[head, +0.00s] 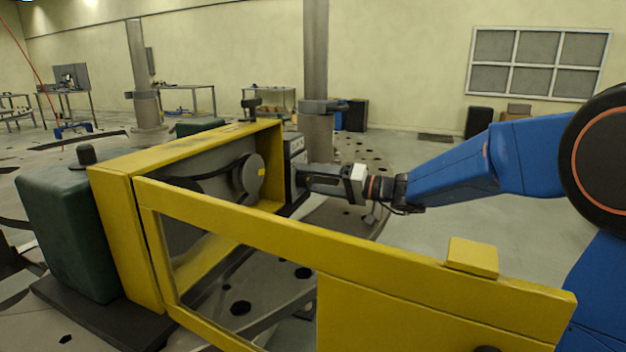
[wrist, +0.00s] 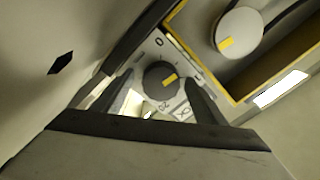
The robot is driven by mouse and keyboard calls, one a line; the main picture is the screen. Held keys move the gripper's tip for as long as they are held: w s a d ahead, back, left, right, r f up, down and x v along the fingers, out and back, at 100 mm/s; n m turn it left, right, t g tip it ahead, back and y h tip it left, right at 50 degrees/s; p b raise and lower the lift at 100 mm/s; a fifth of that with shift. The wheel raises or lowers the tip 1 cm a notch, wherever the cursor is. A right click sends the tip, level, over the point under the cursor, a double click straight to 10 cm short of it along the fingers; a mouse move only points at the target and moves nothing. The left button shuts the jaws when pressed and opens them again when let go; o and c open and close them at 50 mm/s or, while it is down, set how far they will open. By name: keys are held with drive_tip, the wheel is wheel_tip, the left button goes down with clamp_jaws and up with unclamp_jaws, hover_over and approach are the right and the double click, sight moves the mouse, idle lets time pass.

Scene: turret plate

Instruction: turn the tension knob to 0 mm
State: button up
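The tension knob (wrist: 157,76) is a dark round dial with a yellow mark near its right side, set on a pale scale plate (wrist: 187,72) with printed figures, partly too small to read surely. My gripper (wrist: 161,82) has its two dark fingers apart, one on each side of the knob; I cannot tell whether they touch it. In the head view my gripper (head: 302,180) reaches from the right to the plate at the end of the yellow housing (head: 112,180). The knob is hidden there.
A grey pulley (head: 250,174) with a dark belt sits inside the housing; it also shows in the wrist view (wrist: 236,28). A yellow door frame (head: 350,246) stands open in front, below my arm. A green motor block (head: 65,235) is at the left.

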drive_tip(key=shift+r, duration=0.1)
drive_tip(key=shift+s+d, duration=0.15)
drive_tip(key=shift+d, duration=0.4)
drive_tip(key=v, duration=1.6)
drive_tip(key=shift+s+d, duration=0.1)
drive_tip(key=shift+d, duration=0.05)
